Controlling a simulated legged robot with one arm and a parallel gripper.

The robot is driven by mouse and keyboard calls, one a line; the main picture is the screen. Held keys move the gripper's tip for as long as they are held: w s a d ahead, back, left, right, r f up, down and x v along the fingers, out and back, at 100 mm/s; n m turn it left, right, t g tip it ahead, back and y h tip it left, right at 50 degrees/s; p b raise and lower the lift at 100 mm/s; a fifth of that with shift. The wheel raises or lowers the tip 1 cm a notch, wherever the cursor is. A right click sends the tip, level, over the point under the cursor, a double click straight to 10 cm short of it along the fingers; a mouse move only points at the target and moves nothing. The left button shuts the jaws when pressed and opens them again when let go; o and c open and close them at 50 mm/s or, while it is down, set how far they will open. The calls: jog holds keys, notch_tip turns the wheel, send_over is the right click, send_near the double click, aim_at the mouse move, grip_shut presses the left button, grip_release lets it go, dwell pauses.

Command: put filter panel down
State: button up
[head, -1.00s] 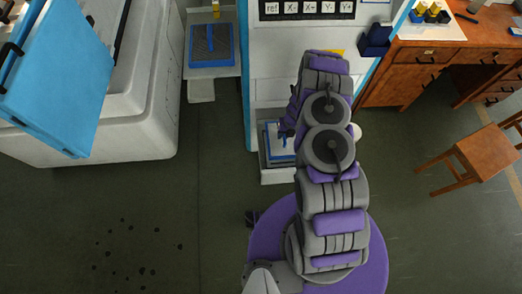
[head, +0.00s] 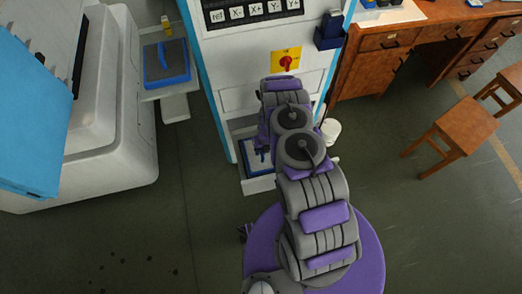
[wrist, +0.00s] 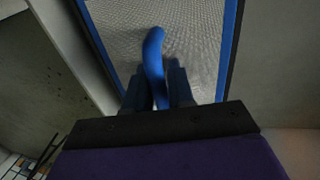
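The filter panel (wrist: 190,40) has a blue frame, a silver mesh face and a curved blue handle (wrist: 154,55). In the wrist view the dark fingers of my gripper (wrist: 160,90) stand close on both sides of the handle and appear shut on it. In the head view the panel (head: 256,160) shows partly, at the low opening in the front of the white and blue cabinet (head: 262,100). My arm hides part of it. My gripper (head: 262,148) is at that opening. I cannot tell whether the panel rests on the opening's floor.
A large white machine (head: 115,150) stands further left. A white bucket (head: 330,131) stands right of the cabinet. A wooden stool (head: 463,128) and desk are at right.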

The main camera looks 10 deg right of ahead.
jog(key=shift+o, duration=1.4)
jog(key=shift+a+f, duration=0.1)
jog(key=shift+a, duration=0.05)
jog(key=shift+o, duration=0.8)
jog(key=shift+a, duration=0.6)
jog(key=shift+d, duration=0.65)
jog(key=shift+w+d+r, duration=0.1)
jog(key=shift+r, duration=0.4)
jog(key=a+p+v, duration=0.1)
jog(key=p+v, duration=0.3)
jog(key=v, duration=0.7)
jog(key=shift+r, duration=0.1)
